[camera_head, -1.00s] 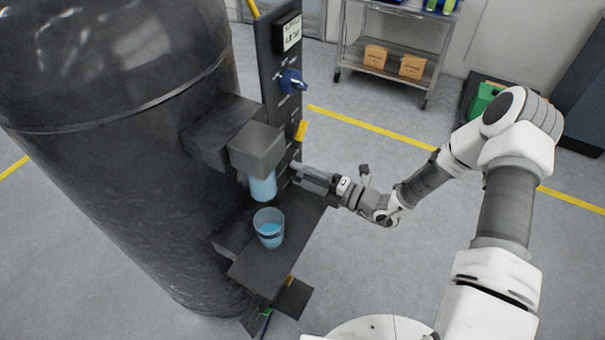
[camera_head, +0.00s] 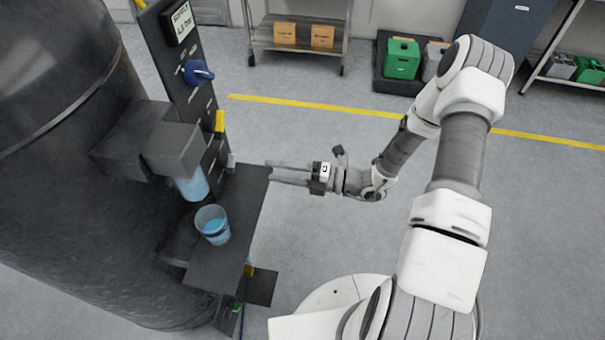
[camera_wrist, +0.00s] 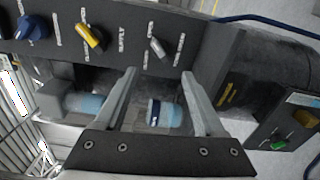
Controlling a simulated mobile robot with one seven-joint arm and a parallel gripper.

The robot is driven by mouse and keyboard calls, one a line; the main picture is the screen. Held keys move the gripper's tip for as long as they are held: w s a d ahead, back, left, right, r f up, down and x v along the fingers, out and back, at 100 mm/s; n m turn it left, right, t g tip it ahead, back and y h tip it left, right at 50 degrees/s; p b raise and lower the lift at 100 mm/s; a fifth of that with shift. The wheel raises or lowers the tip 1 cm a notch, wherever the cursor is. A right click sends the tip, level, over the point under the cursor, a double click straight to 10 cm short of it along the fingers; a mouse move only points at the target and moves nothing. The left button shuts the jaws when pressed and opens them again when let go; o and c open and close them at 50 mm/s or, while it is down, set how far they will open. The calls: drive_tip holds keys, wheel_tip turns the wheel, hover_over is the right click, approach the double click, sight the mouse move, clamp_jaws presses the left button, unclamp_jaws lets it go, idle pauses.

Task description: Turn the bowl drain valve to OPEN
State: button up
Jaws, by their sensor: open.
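My gripper (camera_head: 268,171) is open and empty, with its two fingers pointing at the dark control panel (camera_head: 187,112). In the wrist view the gripper (camera_wrist: 159,73) faces a grey lever (camera_wrist: 157,48) just past its fingertips, with a gap between them. The same grey lever (camera_head: 231,160) shows low on the panel in the head view. A yellow lever (camera_wrist: 88,36) and a blue knob (camera_wrist: 30,27) sit left of it. A lower box carries an orange handle (camera_wrist: 305,118) and a green one (camera_wrist: 278,143). Labels are too blurred to tell which is the bowl drain valve.
A dark tank (camera_head: 60,190) fills the left side. A cup with blue liquid (camera_head: 212,226) stands on a black shelf (camera_head: 232,220) below a nozzle block (camera_head: 172,150). A cart (camera_head: 295,45) and green bin (camera_head: 401,58) stand far back.

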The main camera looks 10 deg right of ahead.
drive_tip(key=v, duration=0.6)
idle(0.4)
drive_tip(key=s+d+r+m+h, duration=0.2)
drive_tip(key=s+r+m+h, duration=0.3)
drive_tip(key=r+m, duration=0.4)
drive_tip(key=s+d+r+m+h, duration=0.2)
drive_tip(key=s+r+m+h, duration=0.3)
drive_tip(key=r+m, duration=0.4)
drive_tip(key=s+d+r+m+h, duration=0.2)
drive_tip(key=s+r+m+h, duration=0.4)
drive_tip(key=r+m, duration=0.4)
drive_tip(key=m+h, duration=0.1)
drive_tip(key=m, duration=0.4)
